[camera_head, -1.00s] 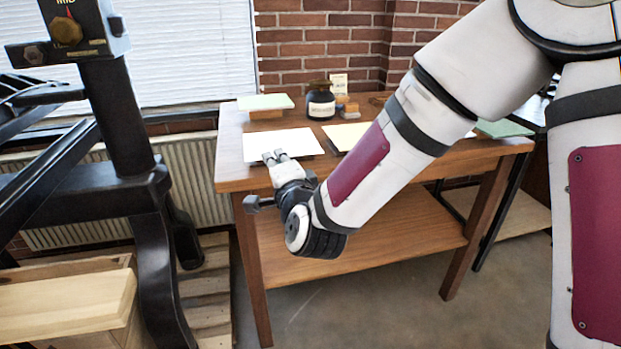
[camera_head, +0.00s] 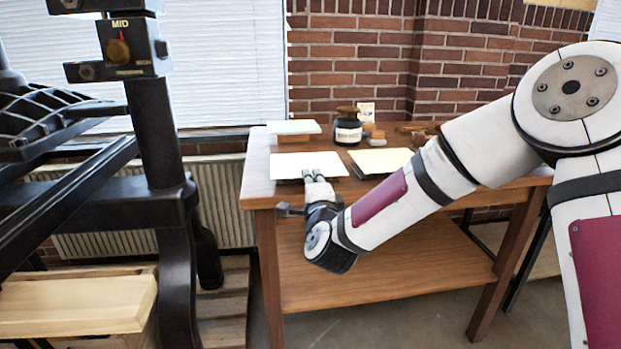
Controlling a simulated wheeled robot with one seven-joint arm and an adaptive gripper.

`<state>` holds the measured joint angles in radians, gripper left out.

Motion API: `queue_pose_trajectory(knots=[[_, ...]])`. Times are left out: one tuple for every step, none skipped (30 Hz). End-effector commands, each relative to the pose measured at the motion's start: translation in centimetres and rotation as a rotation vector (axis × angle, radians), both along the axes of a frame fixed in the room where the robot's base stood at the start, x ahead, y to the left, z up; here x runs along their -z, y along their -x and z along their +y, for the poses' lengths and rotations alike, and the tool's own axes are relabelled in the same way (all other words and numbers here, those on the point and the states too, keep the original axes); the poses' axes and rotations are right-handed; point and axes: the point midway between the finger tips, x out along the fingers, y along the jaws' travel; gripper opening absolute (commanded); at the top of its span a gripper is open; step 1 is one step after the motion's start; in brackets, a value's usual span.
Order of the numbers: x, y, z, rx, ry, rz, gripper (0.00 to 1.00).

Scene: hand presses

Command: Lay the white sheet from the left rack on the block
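A white sheet (camera_head: 290,165) lies at the front left of the wooden table, on a low dark rack that barely shows under its front edge. My gripper (camera_head: 314,174) is at the middle of the sheet's front edge, with its fingertips over or at the edge. The two fingers are close together; whether they pinch the sheet is too small to tell. A cream sheet (camera_head: 382,160) lies on a rack to the right. At the back left, a pale sheet (camera_head: 293,127) rests on a small wooden block (camera_head: 291,139). I cannot tell which block the task means.
A dark jar (camera_head: 347,131), a small card (camera_head: 366,111) and small wooden pieces stand at the table's back. A black press (camera_head: 155,130) stands left of the table (camera_head: 258,185). A light wooden board (camera_head: 75,305) is at lower left. My arm crosses the table's right side.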

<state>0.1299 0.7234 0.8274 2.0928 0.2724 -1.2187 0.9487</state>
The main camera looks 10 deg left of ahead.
Motion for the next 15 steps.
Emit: queue_pose_trajectory(knots=[[0.2,-0.6,0.2,0.0,-0.001,-0.002,0.16],[0.1,-0.8,0.3,0.0,0.0,-0.003,0.16],[0.2,-1.1,0.4,-0.001,0.0,-0.002,0.16],[0.2,-1.3,0.5,-0.002,0.001,-0.001,0.16],[0.1,-1.5,0.5,-0.002,0.0,-0.002,0.16],[0.1,-1.7,0.6,-0.002,0.0,-0.002,0.16],[0.1,-1.8,0.6,-0.002,0.001,-0.001,0.16],[0.1,-2.0,0.6,-0.002,0.002,-0.001,0.16],[0.1,-2.1,0.7,-0.002,0.002,-0.001,0.16],[0.1,-2.1,0.7,-0.002,0.002,-0.001,0.16],[0.1,-2.2,0.7,-0.002,0.002,-0.001,0.16],[0.1,-2.2,0.7,-0.002,0.002,-0.001,0.16],[0.0,-2.2,0.7,-0.002,0.002,-0.001,0.16],[0.0,-2.2,0.7,-0.002,0.002,-0.001,0.16],[0.0,-2.2,0.7,-0.002,0.002,-0.001,0.16]])
